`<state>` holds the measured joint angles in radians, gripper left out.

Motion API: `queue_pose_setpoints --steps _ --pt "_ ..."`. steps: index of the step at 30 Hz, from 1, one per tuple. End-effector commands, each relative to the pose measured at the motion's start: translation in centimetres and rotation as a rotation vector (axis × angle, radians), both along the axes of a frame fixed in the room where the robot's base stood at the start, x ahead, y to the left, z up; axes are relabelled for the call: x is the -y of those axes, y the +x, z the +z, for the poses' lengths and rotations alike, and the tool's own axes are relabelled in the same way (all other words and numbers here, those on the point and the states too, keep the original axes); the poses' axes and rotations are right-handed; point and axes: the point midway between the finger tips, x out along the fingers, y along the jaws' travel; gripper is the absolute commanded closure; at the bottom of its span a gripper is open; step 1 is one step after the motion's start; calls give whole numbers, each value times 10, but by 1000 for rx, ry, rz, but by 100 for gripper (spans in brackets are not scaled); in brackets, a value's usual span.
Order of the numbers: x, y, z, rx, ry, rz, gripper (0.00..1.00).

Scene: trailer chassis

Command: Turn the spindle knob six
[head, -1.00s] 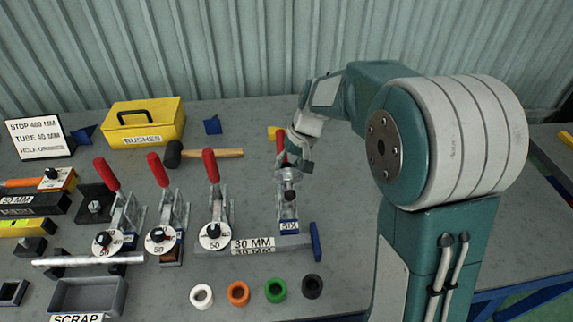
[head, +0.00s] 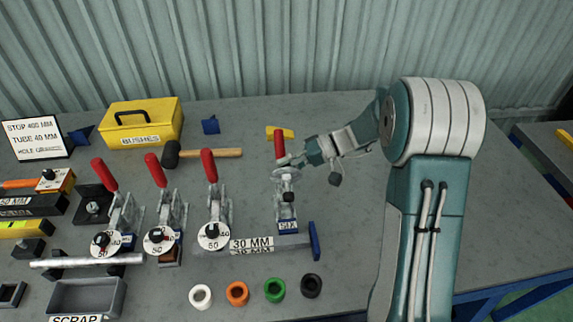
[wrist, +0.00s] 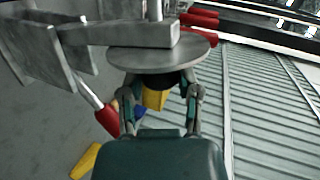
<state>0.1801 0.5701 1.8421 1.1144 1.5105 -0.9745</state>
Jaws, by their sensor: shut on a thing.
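The clamp labelled SIX (head: 287,226) stands at the right end of the row, with a red handle (head: 279,143) upright behind it and a round metal disc (head: 287,172) on its spindle. In the wrist view the disc (wrist: 160,52) fills the space just beyond my fingertips. My gripper (head: 292,163) reaches in from the right, level with the top of the clamp. In the wrist view its two fingers (wrist: 161,92) are closed on the dark spindle knob (wrist: 155,82) against the disc.
Other red-handled clamps with white dials (head: 214,236) stand to the left. A hammer (head: 210,153), a yellow BUSHES box (head: 143,125) and a yellow piece (head: 288,132) lie behind. Coloured rings (head: 238,293) lie in front. The table right of the clamp is clear.

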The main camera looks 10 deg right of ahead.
Motion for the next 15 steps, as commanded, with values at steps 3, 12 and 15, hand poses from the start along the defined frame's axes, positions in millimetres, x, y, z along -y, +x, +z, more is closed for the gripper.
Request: queue_pose_setpoints --steps 3,12,15 --pt "1 -1 -5 -9 62 12 100" --pt "1 -1 -6 -9 162 31 100" --pt "1 -2 -6 -10 173 33 100"
